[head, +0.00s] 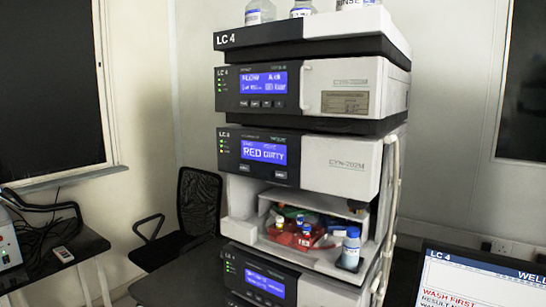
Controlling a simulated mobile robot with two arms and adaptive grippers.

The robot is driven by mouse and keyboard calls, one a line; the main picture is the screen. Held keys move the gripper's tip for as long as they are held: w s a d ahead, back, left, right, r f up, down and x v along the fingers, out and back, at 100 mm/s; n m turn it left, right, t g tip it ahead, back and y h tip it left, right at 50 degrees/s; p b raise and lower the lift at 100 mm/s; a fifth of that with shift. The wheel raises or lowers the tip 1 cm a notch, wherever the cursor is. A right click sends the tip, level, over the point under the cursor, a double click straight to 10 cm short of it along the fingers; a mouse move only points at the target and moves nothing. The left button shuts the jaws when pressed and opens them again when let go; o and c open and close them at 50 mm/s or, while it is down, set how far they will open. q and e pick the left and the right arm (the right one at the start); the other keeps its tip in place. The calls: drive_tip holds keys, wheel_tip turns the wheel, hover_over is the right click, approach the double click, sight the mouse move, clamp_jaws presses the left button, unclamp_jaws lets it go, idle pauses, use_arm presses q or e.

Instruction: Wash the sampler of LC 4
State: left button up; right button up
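The LC 4 stack stands right of centre in the head view. Its sampler (345,165) has a blue display (264,151) with a line reading "RED DIRTY" and two buttons under it. Below is an open bay with a red tray (281,237) holding several small capped vials. A blue-capped bottle (350,248) stands at the bay's front right. Above the sampler is a module (352,90) whose display begins with "FLOW". A screen (470,285) at the lower right is headed "LC 4" and shows "WASH FIRST" in red. Neither of my grippers is in view.
Bottles, one labelled "RINSE", stand on the top tray (262,35), cut off by the frame. Another module (262,278) with a lit display is under the bay. A black chair (198,200) is behind, left. A side table (75,245) holds a small remote-like item and cables.

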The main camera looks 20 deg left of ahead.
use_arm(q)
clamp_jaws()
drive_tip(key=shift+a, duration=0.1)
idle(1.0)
